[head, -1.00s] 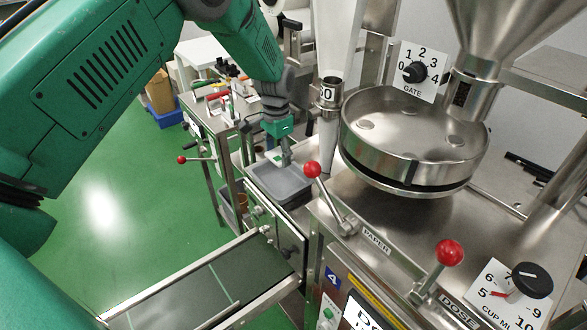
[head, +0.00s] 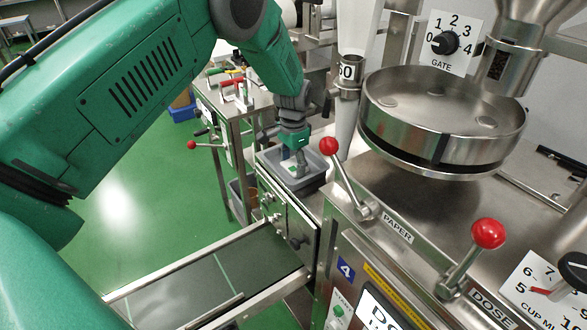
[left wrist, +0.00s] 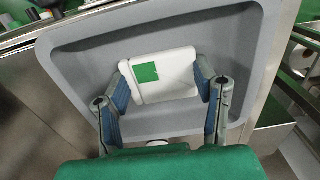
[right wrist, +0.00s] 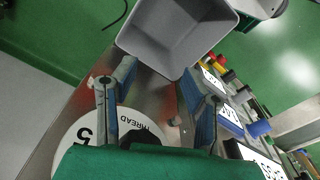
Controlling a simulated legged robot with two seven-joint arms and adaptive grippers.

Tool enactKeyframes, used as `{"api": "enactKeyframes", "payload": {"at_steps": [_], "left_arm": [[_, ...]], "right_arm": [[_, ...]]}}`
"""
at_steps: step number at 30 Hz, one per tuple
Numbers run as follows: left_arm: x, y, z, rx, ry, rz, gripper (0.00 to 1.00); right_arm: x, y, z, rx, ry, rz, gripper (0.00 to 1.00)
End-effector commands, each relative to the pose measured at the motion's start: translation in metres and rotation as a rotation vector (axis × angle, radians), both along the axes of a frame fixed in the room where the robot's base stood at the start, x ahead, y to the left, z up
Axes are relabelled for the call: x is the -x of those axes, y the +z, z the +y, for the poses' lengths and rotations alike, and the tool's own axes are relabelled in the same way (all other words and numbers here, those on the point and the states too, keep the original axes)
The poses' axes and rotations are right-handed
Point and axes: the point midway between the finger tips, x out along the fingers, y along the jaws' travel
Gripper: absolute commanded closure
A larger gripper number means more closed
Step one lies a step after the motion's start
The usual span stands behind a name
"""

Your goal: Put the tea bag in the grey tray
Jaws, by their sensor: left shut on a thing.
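The tea bag (left wrist: 178,88) is a white packet with a green label, held between the two blue-grey fingers of my left gripper (left wrist: 163,72). In the left wrist view the grey tray (left wrist: 80,62) surrounds it on the far side and both sides. In the head view my left gripper (head: 297,160) points down inside the outline of the tray (head: 312,184), and white and green of the tea bag (head: 289,167) show there. I cannot tell whether the bag touches the tray floor. My right gripper (right wrist: 155,78) is open with nothing between its fingers.
A red-knobbed lever (head: 329,146) stands just right of the tray, with the round steel hopper (head: 440,120) beyond. A conveyor (head: 200,285) runs below left. In the right wrist view a grey container (right wrist: 172,38) and a THREAD dial (right wrist: 90,135) lie near the fingers.

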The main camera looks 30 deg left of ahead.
Motion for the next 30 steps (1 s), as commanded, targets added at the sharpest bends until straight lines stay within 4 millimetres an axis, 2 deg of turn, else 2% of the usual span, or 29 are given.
{"api": "enactKeyframes", "payload": {"at_steps": [9,11,12,23,26,30], "left_arm": [[0.0,-0.003,0.001,0.002,0.001,0.0,0.54],[0.0,-0.003,0.001,0.002,0.001,0.001,0.32],[0.0,-0.003,0.001,0.002,0.001,0.001,0.26],[0.0,-0.002,0.0,0.002,0.001,0.001,0.26],[0.0,0.007,0.0,0.001,0.0,-0.001,0.26],[0.0,0.031,0.0,0.002,0.001,-0.002,0.26]], "right_arm": [[-0.001,0.0,0.0,0.0,0.0,-0.001,0.6],[0.0,0.0,0.0,0.0,0.0,-0.001,0.6],[0.0,0.0,0.0,0.0,0.0,-0.001,0.6],[0.0,0.001,0.0,0.0,0.0,-0.001,0.6],[0.0,0.007,0.0,0.0,0.0,-0.001,0.6],[0.0,0.025,0.0,0.0,0.0,-0.001,0.6]]}}
